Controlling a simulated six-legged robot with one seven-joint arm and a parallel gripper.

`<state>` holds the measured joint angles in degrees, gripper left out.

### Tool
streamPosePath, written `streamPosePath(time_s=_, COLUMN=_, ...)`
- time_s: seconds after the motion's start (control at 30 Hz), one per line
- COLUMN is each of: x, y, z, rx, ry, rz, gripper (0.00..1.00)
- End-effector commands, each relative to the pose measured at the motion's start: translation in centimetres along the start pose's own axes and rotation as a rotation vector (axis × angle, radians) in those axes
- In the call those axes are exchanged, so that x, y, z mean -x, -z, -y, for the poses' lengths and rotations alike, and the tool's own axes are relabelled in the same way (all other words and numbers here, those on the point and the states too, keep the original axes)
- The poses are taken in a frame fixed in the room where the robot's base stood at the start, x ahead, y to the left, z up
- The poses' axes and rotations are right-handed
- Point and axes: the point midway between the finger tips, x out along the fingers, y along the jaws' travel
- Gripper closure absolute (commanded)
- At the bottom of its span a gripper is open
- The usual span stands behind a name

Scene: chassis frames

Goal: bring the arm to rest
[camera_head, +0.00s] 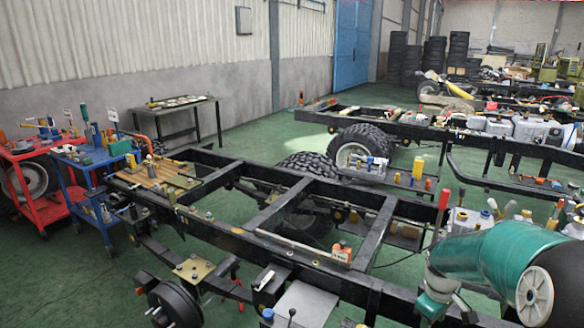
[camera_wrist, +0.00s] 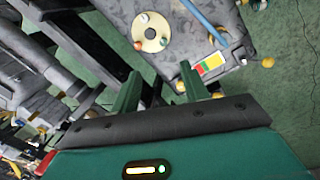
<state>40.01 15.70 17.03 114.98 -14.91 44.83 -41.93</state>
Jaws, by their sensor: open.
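My gripper (camera_wrist: 159,84) shows at the lower middle of the wrist view. Its two green fingers stand apart with nothing held between them. Beyond the fingertips are a grey surface (camera_wrist: 185,62) and a pale disc (camera_wrist: 150,32) with small round pieces on it. I cannot judge the gap from the fingers to these things. In the head view my teal arm reaches in at the lower right, in front of the near chassis frame (camera_head: 255,238). My gripper cannot be made out there.
A red cart (camera_head: 60,203) and a blue cart (camera_head: 85,160) with tools stand at the left. A dark table (camera_head: 190,103) stands by the wall. Another chassis (camera_head: 385,128) lies behind the near one, with large tires (camera_head: 362,142) beside it. Green floor (camera_head: 250,140) is open between table and chassis.

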Motion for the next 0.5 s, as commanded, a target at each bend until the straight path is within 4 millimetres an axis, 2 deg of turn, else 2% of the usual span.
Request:
streamPosePath(time_s=0.03, x=2.1, y=0.5, z=1.3, rx=-0.017, ry=-0.027, rz=-0.009, gripper=0.55)
streamPosePath(time_s=0.2, x=7.6, y=1.1, z=5.6, rx=-0.110, ry=-0.083, rz=-0.054, gripper=0.55)
streamPosePath(time_s=0.5, x=15.1, y=0.1, z=13.8, rx=-0.282, ry=-0.123, rz=-0.197, gripper=0.55)
